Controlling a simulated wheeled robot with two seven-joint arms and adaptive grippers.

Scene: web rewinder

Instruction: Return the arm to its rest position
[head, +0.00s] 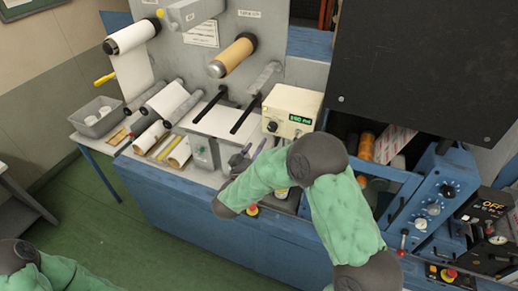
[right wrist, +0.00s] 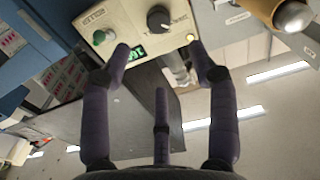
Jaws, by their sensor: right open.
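My right arm, in a green sleeve, reaches across the head view from the lower right to the machine's worktop. My right gripper (head: 241,160) is partly hidden by its own wrist, just in front of the cream control box (head: 291,110). In the right wrist view the gripper (right wrist: 160,50) has its purple fingers spread wide, with nothing held between them. The box's knob (right wrist: 158,18) and green display show beyond the fingertips. Of my left arm, only a part shows at the bottom left corner of the head view; its gripper is out of frame.
Several rolls (head: 170,101) and a grey bin (head: 97,117) lie on the worktop's left. A brown roll (head: 232,55) sticks out from the upright panel. A blue control panel (head: 433,195) and a dark cover (head: 430,60) stand right. The green floor (head: 130,225) at lower left is clear.

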